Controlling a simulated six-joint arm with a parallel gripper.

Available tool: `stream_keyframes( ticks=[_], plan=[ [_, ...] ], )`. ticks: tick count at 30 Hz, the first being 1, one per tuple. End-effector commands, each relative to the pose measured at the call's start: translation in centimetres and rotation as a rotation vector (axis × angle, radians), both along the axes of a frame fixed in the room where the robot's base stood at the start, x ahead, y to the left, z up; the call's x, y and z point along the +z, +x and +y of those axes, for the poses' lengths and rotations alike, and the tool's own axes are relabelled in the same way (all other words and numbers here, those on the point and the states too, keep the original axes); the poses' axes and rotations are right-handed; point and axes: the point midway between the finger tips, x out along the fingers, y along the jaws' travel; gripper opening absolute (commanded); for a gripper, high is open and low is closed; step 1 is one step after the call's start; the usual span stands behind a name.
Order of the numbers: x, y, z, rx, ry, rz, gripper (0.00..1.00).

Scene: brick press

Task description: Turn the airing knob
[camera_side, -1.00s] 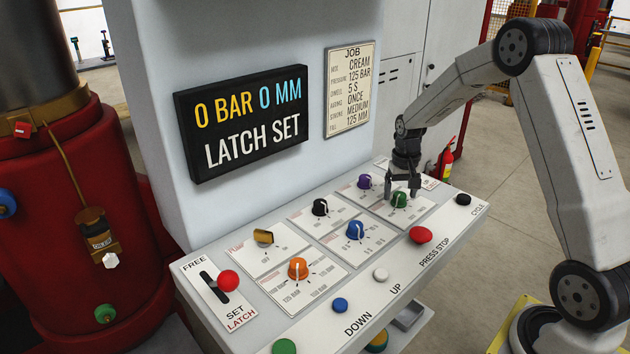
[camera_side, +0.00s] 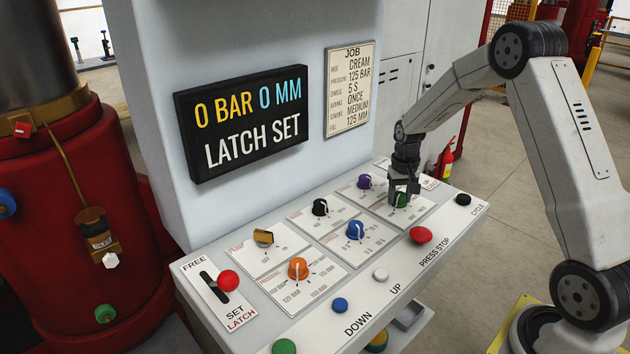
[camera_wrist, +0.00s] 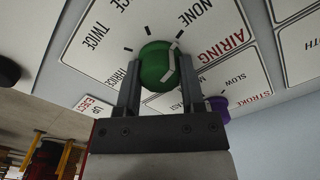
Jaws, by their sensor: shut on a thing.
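The airing knob is green with a white pointer line. It shows in the wrist view (camera_wrist: 155,66) and toward the right of the sloping panel in the side view (camera_side: 400,201). Its plate (camera_wrist: 112,48) reads AIRING, with NONE, ONCE, TWICE and THRICE around it. The pointer is aimed roughly toward the NONE end. My gripper (camera_side: 403,190) is over the knob from above. In the wrist view its two fingers (camera_wrist: 158,82) are shut on the knob, one on each side. The fingers hide part of the knob in the side view.
A purple knob (camera_side: 364,181), blue knob (camera_side: 355,230) and black knob (camera_side: 320,207) stand close by. A red stop button (camera_side: 420,235) is in front. The display (camera_side: 243,122) reads 0 BAR, 0 MM, LATCH SET. A job card (camera_side: 350,89) hangs beside it.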

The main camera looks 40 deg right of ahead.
Motion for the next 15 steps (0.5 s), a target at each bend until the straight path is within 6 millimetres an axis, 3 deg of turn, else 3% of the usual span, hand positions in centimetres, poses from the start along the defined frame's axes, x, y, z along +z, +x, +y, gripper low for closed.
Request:
stream_keyframes(
  ticks=[15],
  plan=[
    [0.05, 0.01, -0.01, 0.24, 0.0, 0.0, 0.0]
  ],
)
